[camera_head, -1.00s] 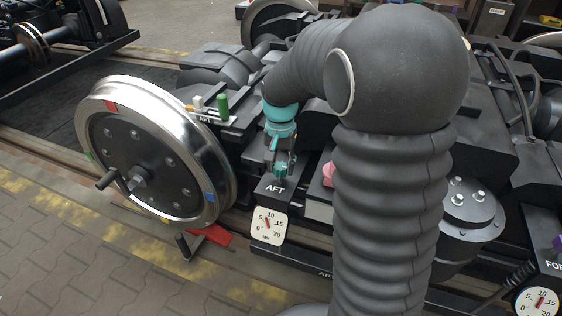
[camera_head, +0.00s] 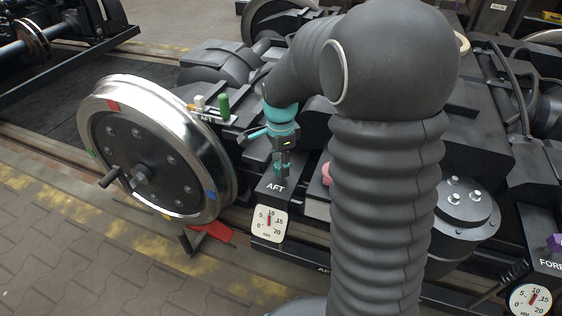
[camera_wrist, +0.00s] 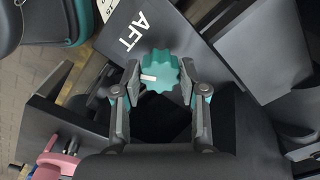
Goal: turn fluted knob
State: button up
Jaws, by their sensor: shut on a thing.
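The teal fluted knob (camera_head: 280,182) sits on the black AFT box, above the AFT label. In the wrist view the knob (camera_wrist: 158,75) shows its scalloped rim and a white pointer mark towards the left. My gripper (camera_wrist: 160,72) has one finger on each side of the knob and is shut on it. In the head view my gripper (camera_head: 281,172) reaches down onto the knob from above. The AFT gauge (camera_head: 271,224) is a white dial in mm below the label, its red needle near 10.
A large steel wheel (camera_head: 205,150) with a crank handle stands to the left. Green and white pegs (camera_head: 223,105) stand behind it. A pink part (camera_head: 327,173) is close right of my gripper. The FORE gauge (camera_head: 530,300) is at lower right.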

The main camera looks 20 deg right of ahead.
jog(key=m, duration=0.5)
jog(key=shift+s+f+m+p, duration=0.15)
jog(key=shift+s+m+p, duration=0.05)
jog(key=shift+m+p, duration=0.1)
dwell(0.4)
jog(key=o, duration=1.1)
jog(key=shift+o, duration=0.2)
jog(key=shift+w, duration=0.15)
jog(key=shift+r, duration=0.4)
notch_tip(320, 180, up, 11)
jog(key=shift+r, duration=0.15)
